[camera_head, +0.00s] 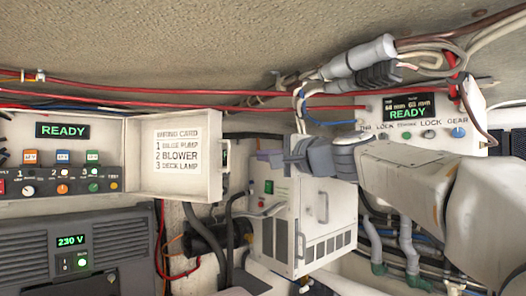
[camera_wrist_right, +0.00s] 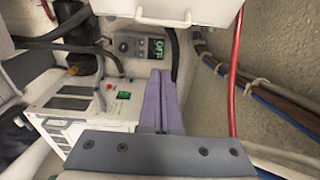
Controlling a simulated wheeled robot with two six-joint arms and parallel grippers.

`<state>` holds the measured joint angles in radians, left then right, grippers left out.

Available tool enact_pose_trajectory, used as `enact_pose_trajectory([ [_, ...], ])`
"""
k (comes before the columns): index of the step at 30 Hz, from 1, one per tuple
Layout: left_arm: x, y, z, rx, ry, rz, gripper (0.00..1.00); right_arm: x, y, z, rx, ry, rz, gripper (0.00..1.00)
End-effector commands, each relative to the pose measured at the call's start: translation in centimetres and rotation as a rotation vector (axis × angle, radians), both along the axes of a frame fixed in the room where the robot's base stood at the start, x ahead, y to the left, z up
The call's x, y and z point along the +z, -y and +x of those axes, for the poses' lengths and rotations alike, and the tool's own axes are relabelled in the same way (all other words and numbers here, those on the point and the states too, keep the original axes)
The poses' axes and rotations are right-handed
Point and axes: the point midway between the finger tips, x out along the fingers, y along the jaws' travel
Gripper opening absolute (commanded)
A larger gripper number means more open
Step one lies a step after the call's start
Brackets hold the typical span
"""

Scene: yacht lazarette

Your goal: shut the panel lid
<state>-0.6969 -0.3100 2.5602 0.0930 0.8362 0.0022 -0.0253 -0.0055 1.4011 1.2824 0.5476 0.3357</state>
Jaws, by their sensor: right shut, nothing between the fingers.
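The panel lid (camera_head: 172,158) is a white shallow tray-shaped door, standing open at the right side of the switch panel (camera_head: 60,150). Its inner face carries a printed card reading bilge pump, blower and deck lamp. My right gripper (camera_head: 264,156) is to the right of the lid's free edge, its fingers pointing left, apart from the lid in this view. Its purple fingers (camera_wrist_right: 158,85) are together and empty in the right wrist view. A white part with a handle at the top of that view (camera_wrist_right: 195,10) looks like the lid's outer side. My left gripper is not in view.
A white box with vents (camera_head: 310,215) stands below my right gripper. Red cables (camera_head: 200,92) run above the lid. A second control box (camera_head: 425,115) is at the right. A dark 230 V unit (camera_head: 70,245) sits under the panel. Black hoses (camera_head: 225,235) hang below the lid.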

Motion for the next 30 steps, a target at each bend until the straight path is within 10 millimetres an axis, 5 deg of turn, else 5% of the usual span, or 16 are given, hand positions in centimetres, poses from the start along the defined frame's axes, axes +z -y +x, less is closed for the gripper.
enact_pose_trajectory([
  [9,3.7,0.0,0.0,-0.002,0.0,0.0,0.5,0.4,-3.8,5.5,0.004,-0.002,-0.001,0.0],
  [16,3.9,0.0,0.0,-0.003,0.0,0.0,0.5,0.1,-5.6,2.7,0.003,0.0,-0.002,0.0],
  [30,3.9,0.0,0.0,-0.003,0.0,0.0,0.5,0.0,-5.9,2.2,0.001,0.0,-0.004,0.0],
])
